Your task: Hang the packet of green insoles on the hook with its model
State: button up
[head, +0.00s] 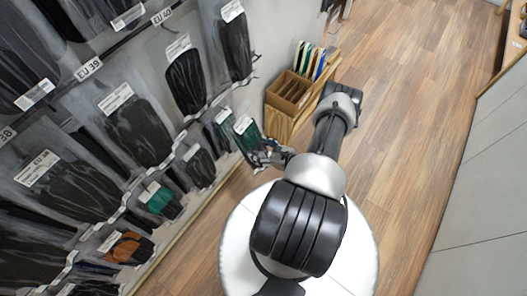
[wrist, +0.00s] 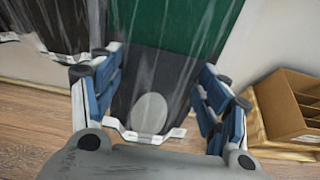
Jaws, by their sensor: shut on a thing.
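My gripper (head: 270,155) is shut on the packet of green insoles (head: 247,136), a clear bag with a white label, beside the wall rack. In the wrist view the packet (wrist: 178,25) rises between the fingers of my gripper (wrist: 158,70), green above and dark grey below. On the rack, a packet with green (head: 224,118) hangs just left of the held one. Another green packet (head: 160,199) hangs lower left. The hooks themselves are hard to make out, and I cannot tell whether the held packet touches one.
The wall rack holds several black packets (head: 138,130) and an orange one (head: 128,248), under size signs such as EU 39 (head: 88,68). Open wooden floor (head: 400,110) lies to the right.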

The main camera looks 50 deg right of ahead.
jog(key=shift+w+a+f, duration=0.1)
jog(key=shift+w+a, duration=0.05)
jog(key=shift+w, duration=1.25)
jog(key=shift+w+a+f, duration=0.1)
jog(key=shift+w, duration=1.3)
jog(key=shift+w+f, duration=0.45)
jog(key=shift+w, duration=0.1)
jog(key=shift+f, duration=0.15)
jog(key=o, duration=1.2)
